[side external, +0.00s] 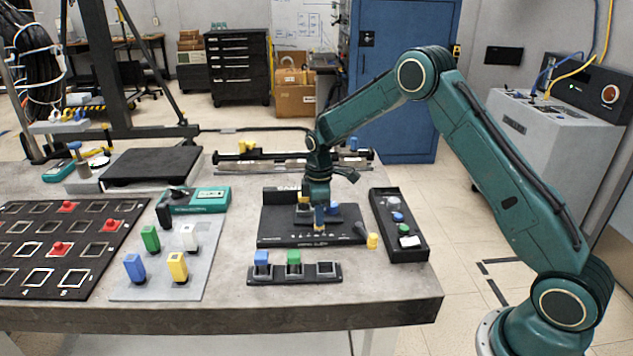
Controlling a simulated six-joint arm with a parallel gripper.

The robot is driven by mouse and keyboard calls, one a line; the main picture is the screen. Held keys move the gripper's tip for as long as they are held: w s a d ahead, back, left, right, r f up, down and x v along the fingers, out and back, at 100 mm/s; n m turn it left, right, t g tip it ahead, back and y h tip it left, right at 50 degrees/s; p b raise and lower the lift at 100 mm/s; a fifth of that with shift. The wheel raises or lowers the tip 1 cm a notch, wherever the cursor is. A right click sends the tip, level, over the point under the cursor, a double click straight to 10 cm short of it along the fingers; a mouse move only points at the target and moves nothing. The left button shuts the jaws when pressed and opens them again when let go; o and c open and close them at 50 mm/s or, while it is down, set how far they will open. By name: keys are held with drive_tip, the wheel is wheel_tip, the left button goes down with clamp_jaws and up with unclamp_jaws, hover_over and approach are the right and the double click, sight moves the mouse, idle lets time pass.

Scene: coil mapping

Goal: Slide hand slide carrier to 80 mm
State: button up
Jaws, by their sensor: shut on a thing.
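My gripper (319,222) points straight down over a black panel (280,238) near the middle of the bench. It is shut on a small tan piece at its fingertips, which looks like the grip of the hand slide carrier. The fingers hide most of this piece. A dark blue-grey block (346,212) stands just behind and beside the fingers on the panel. White marks run along the panel's front part, too small to read, so I cannot tell the carrier's position in millimetres.
A black tray (393,205) with small parts stands to the right. A rack (325,271) with blue and green blocks lies in front. A long rail (290,162) with yellow parts lies behind. A grey plate (205,262) holds coloured blocks at left.

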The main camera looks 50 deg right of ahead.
drive_tip(key=shift+s+d+r, duration=0.1)
drive_tip(key=shift+s+d, duration=0.3)
idle(1.1)
drive_tip(key=o, duration=0.8)
drive_tip(key=shift+c, duration=0.2)
drive_tip(key=shift+r, duration=3.45)
